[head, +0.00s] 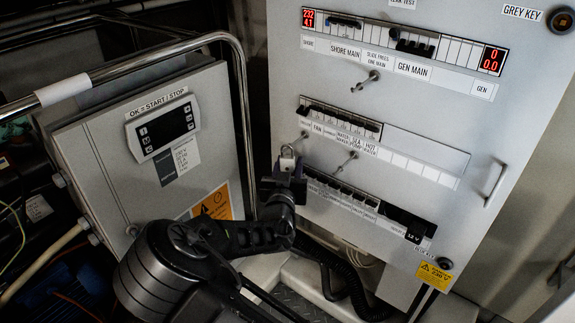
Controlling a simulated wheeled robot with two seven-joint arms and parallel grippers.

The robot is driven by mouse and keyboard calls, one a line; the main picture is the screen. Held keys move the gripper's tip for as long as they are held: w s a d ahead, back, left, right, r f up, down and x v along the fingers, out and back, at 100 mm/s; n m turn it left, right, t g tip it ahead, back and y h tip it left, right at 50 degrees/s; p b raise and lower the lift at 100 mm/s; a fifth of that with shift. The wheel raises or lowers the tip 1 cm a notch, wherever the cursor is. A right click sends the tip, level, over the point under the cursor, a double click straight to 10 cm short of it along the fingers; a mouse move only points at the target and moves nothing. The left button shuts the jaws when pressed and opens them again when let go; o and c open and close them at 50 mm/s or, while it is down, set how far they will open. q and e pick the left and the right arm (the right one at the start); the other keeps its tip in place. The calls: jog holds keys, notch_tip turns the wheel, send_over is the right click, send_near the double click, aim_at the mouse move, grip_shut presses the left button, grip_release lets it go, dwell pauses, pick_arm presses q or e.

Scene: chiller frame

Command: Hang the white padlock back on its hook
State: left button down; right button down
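The white padlock (287,161) is upright in front of the grey switch panel, with its shackle at the top. My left gripper (286,173) is below it, with dark fingers at either side of its lower body, and appears shut on it. A small metal hook (303,137) sticks out of the panel just up and to the right of the padlock. The shackle appears close to this hook, but I cannot tell whether they touch. My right gripper is not in view.
More hooks stick out of the switch panel (290,80), one at lower centre (348,160) and one higher up (366,82). A grey control box (105,180) with a display stands at left, behind a bent metal rail (243,100). A panel handle (496,184) juts out at right.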

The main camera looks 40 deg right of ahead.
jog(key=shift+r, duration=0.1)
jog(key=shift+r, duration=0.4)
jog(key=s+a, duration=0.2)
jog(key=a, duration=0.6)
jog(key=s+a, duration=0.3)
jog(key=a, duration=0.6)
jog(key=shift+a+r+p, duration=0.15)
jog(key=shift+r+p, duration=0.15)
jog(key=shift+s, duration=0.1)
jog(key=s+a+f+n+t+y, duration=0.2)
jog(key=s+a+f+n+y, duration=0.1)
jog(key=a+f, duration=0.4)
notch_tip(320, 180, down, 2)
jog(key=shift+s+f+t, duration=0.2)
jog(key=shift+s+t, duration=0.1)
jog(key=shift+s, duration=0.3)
